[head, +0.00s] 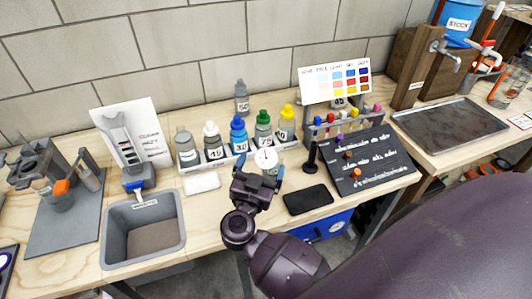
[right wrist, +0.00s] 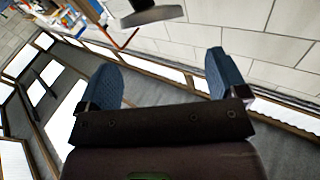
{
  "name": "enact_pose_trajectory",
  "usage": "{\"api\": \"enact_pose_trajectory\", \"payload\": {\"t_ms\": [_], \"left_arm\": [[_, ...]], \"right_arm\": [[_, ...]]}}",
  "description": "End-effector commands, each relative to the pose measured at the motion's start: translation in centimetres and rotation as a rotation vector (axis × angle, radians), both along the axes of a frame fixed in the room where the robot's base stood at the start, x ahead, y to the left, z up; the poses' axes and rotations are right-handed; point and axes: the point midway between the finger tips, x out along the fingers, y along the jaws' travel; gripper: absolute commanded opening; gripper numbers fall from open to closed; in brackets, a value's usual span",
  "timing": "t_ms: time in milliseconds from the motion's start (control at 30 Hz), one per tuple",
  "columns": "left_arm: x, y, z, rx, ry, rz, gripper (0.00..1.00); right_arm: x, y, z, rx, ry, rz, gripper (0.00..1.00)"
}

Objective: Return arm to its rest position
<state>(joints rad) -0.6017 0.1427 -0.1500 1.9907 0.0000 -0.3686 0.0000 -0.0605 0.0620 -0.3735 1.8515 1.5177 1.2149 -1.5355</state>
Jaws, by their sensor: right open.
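My right arm (head: 285,262) reaches in from the lower right of the head view, over the front of the bench. Its gripper (head: 263,168) is in the middle of that view, in front of the row of bottles. In the right wrist view the two blue fingers of the right gripper (right wrist: 163,80) stand wide apart with nothing between them. My left gripper is in neither view.
The wooden bench (head: 232,190) holds a row of capped bottles (head: 238,134), a grey bin (head: 143,229), a black pad (head: 308,199) and a dark lettered board (head: 370,165). A tiled wall (head: 190,55) stands behind. A metal tray (head: 450,124) is at right.

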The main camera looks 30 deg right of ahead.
Motion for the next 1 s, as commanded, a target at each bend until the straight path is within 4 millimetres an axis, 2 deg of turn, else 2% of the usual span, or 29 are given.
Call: {"api": "enact_pose_trajectory", "payload": {"t_ms": [100,300,667,767,1000], "left_arm": [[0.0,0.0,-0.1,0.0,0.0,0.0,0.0],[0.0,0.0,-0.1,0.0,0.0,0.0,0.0],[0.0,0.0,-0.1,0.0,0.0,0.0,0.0],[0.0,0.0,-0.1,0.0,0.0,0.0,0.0],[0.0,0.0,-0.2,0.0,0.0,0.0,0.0]], "right_arm": [[-1.3,1.5,-0.3,0.002,0.001,-0.001,0.91],[-2.6,3.0,-0.6,0.0,0.001,-0.001,0.91],[-2.8,3.4,-0.3,-0.007,-0.015,0.018,0.91],[-2.6,3.6,0.5,-0.03,-0.057,0.081,0.91],[-1.9,5.3,3.9,-0.125,-0.184,0.391,0.91]]}}
